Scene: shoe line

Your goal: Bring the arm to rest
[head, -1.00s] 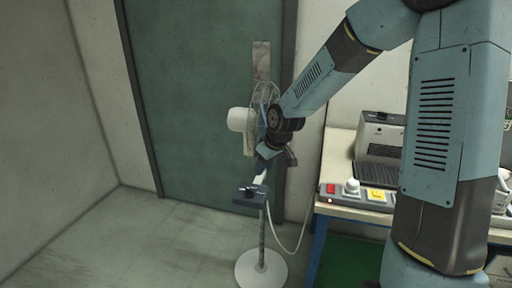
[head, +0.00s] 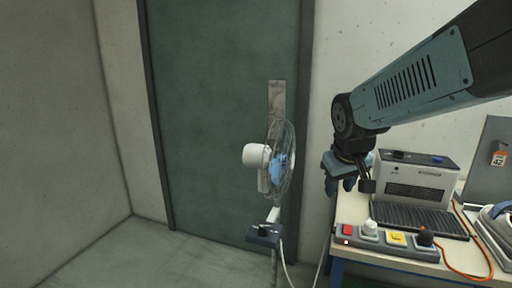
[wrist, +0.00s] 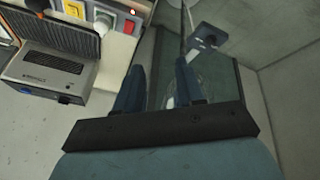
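My gripper (head: 348,184) hangs at the end of my arm, left of the grey machine and above the left end of the workbench. In the wrist view my gripper (wrist: 160,75) shows two dark blue fingers standing apart with nothing held between them. The ends of the fingers are small and partly hidden in the head view. My arm reaches in from the upper right.
A standing fan (head: 280,160) is left of my gripper, before a green door (head: 210,110). The workbench (head: 350,212) carries a grey machine (head: 415,178) and a button panel (head: 385,240). Open floor lies at lower left.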

